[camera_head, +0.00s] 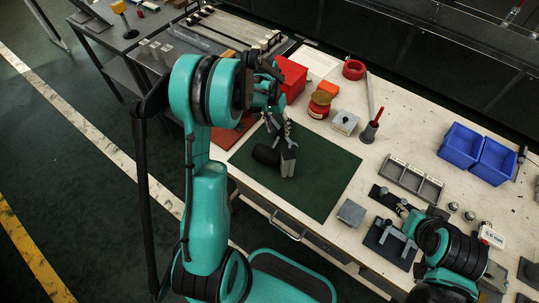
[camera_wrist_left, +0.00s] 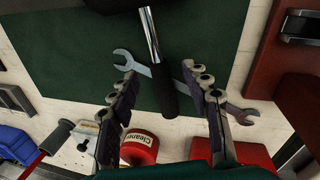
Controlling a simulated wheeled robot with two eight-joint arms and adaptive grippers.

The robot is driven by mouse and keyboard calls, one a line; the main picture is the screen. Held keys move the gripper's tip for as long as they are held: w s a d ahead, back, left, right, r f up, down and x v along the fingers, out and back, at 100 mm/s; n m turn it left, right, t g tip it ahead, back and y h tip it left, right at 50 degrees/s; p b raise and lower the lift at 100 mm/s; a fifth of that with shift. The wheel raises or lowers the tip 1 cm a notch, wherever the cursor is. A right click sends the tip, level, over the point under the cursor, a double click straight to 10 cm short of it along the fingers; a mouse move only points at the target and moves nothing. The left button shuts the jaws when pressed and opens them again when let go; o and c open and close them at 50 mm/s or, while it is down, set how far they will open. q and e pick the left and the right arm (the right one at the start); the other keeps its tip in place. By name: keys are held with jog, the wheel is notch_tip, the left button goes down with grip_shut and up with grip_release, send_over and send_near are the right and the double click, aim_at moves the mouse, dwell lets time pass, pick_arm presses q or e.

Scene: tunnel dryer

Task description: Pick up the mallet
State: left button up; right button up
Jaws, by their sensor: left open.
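The mallet lies on the green mat (camera_head: 325,180), its black head (camera_head: 266,155) showing in the head view with a grey block-like part beside it. In the left wrist view the chrome shaft (camera_wrist_left: 149,35) and black grip (camera_wrist_left: 163,90) run down from the dark head at the top edge. My left gripper (camera_head: 279,128) is open above the mat. In the left wrist view its two fingers (camera_wrist_left: 158,76) stand on either side of the grip, with gaps on both sides. In the head view the gripper hides most of the handle.
A wrench (camera_wrist_left: 236,112) lies near the handle, partly behind it. Blue bins (camera_head: 461,145) stand right. The mat's right part is clear.

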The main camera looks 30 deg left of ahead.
aim_at(279, 133)
pick_arm(q)
jog(key=f, duration=0.1)
jog(key=f+b, duration=0.1)
jog(key=f, duration=0.1)
jog(key=shift+d, duration=0.35)
pick_arm(e)
jog(key=shift+f, duration=0.75)
pick_arm(q)
jog(key=shift+c, duration=0.4)
grip_shut()
jog(key=shift+r, duration=0.1)
notch_tip(279, 133, up, 18)
jog(key=p, duration=0.6)
pick_arm(e)
notch_tip(279, 133, up, 6)
jog(key=shift+r, duration=0.1)
